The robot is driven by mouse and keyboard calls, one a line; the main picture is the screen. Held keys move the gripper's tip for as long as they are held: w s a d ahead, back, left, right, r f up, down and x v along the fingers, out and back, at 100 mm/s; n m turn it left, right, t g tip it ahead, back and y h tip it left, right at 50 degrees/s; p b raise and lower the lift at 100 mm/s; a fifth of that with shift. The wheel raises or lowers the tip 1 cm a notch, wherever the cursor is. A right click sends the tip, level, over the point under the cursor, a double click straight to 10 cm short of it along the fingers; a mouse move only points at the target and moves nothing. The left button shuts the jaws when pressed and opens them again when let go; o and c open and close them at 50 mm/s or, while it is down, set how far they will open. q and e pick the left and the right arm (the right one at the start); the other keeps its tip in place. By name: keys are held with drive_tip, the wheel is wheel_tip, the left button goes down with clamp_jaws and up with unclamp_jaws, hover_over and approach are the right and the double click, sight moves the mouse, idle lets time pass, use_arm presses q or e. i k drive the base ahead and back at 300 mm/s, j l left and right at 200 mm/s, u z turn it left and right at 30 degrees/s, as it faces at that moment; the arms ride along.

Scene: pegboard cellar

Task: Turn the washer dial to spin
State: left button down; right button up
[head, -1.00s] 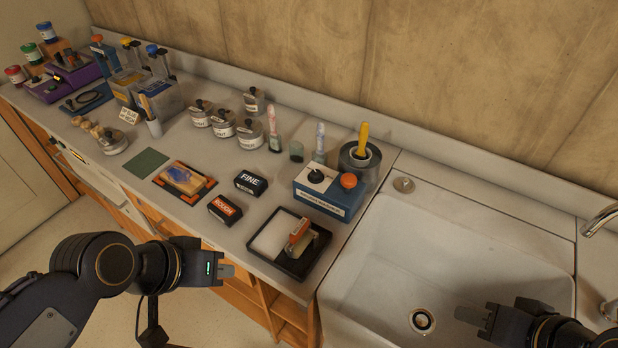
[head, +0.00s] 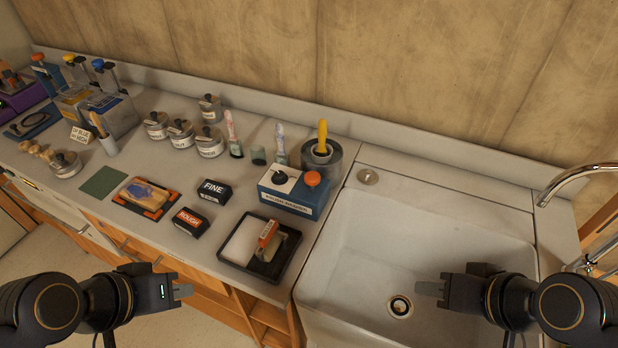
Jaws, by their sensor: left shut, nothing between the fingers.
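The washer (head: 290,207) is a blue box with a label on its front, standing on the counter just left of the sink. Its dial (head: 281,177) is a small black knob on a white top panel; its exact setting is too small to read. An orange button (head: 312,179) sits beside the dial. A grey round tub (head: 334,163) with a yellow handle in it is behind. My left gripper (head: 184,291) is shut and empty, low in front of the counter, well left of the washer. My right gripper (head: 428,288) is over the sink, apart from the washer; its finger gap is hidden.
Several tins and handled tools stand behind. The sink (head: 450,240) and its faucet (head: 573,172) are at right.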

sight(279, 178)
drive_tip(key=j+z, duration=0.15)
drive_tip(key=z, duration=0.3)
drive_tip(key=j+z, duration=0.2)
drive_tip(key=z, duration=0.25)
drive_tip(key=j+z, duration=0.2)
drive_tip(key=z, duration=0.25)
